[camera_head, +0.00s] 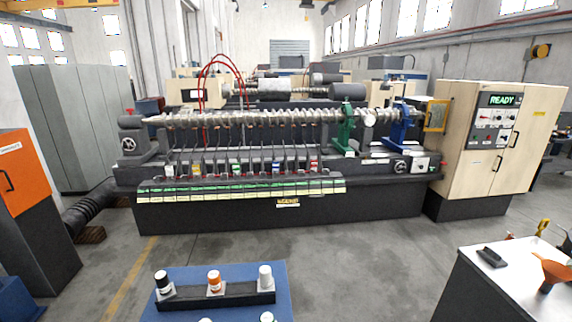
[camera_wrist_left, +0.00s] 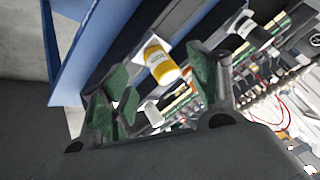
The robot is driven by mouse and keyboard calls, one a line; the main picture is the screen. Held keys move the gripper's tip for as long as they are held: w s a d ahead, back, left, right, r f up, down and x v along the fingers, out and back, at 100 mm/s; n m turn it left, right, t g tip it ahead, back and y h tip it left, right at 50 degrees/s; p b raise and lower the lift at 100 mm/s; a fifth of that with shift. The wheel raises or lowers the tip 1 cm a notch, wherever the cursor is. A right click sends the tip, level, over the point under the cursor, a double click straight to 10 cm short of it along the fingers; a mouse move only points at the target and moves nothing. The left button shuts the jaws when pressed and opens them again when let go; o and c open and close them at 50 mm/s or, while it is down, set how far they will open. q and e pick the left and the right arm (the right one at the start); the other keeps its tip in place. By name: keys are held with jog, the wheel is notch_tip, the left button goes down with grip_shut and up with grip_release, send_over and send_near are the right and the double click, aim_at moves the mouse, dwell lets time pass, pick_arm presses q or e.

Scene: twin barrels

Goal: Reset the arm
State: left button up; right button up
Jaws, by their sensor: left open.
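My left gripper (camera_wrist_left: 158,84) shows only in the left wrist view. Its two fingers with green pads stand wide apart, open. A small yellow and white container (camera_wrist_left: 161,62) appears between and beyond the fingertips, and I see nothing gripped. A blue surface (camera_wrist_left: 100,45) lies at the upper left of that view. Neither of my arms shows in the head view, and my right gripper is out of sight.
In the head view, a dark rack (camera_head: 216,299) with several small capped containers stands on a blue table (camera_head: 190,272). A long machine (camera_head: 240,215) spans the middle. A white-topped bench (camera_head: 500,275) is at right, an orange cabinet (camera_head: 12,170) at left. Grey floor lies between.

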pick_arm(q)
jog(key=s+d+f+n+g+h, duration=0.1)
jog(key=s+f+g, duration=0.15)
jog(key=s, duration=0.25)
jog(key=s+d+f+n+g, duration=0.1)
jog(key=s+f+n+g, duration=0.15)
jog(key=s, duration=0.35)
jog(key=s+a+f+g+b, duration=0.1)
jog(key=s+f+b, duration=0.15)
jog(key=f, duration=1.85)
jog(key=s+a+f+b, duration=0.1)
jog(key=f+b, duration=0.2)
jog(key=f, duration=1.8)
jog(key=s+a+f+b, duration=0.2)
jog(key=s+f, duration=0.8)
jog(key=s+a+f+m+g+b, duration=0.1)
jog(key=s+a+f+b, duration=0.1)
jog(key=s+f, duration=0.8)
jog(key=shift+a+f, duration=0.45)
jog(key=shift+a, duration=0.4)
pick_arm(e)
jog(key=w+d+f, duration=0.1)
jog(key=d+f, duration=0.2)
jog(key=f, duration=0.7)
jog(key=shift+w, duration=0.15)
pick_arm(q)
jog(key=shift+w, duration=0.2)
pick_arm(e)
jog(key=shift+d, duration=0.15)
